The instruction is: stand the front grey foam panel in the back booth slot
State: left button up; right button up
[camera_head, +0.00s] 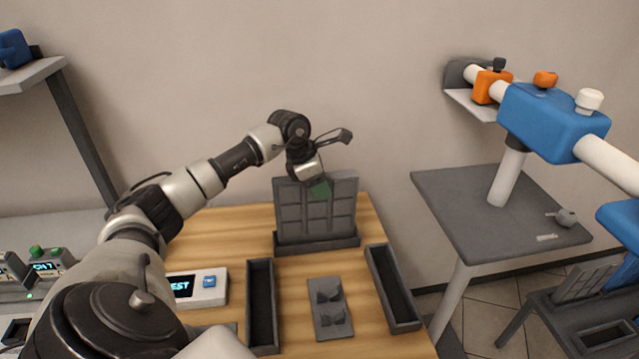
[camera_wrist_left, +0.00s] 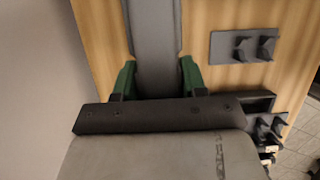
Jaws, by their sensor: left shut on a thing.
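The grey foam panel (camera_head: 290,212), with a raised grid on its face, stands upright at the back of the wooden table. Its lower edge meets the back booth slot (camera_head: 318,244), a dark grey trough. I cannot tell if it sits fully down inside. My left gripper (camera_head: 318,187) comes down from above and is shut on the panel's top edge, one green finger in front of it. In the left wrist view the green fingertips of the gripper (camera_wrist_left: 156,80) flank the panel (camera_wrist_left: 153,40), seen edge-on. My right gripper is out of view.
Two empty dark slots, left (camera_head: 262,305) and right (camera_head: 393,288), flank a plate with two clips (camera_head: 329,310) on the wooden table (camera_head: 295,335). A white device (camera_head: 208,289) with a screen stands at left. A grey table (camera_head: 465,210) with blue equipment is at right.

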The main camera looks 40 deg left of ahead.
pick_arm(q)
jog(key=shift+f, duration=0.3)
jog(key=o, duration=0.9)
jog(key=shift+r, duration=0.1)
jog(key=shift+p+v, duration=1.45)
jog(key=shift+v, duration=1.55)
jog(key=shift+p+v, duration=1.05)
jog(key=shift+v, duration=1.45)
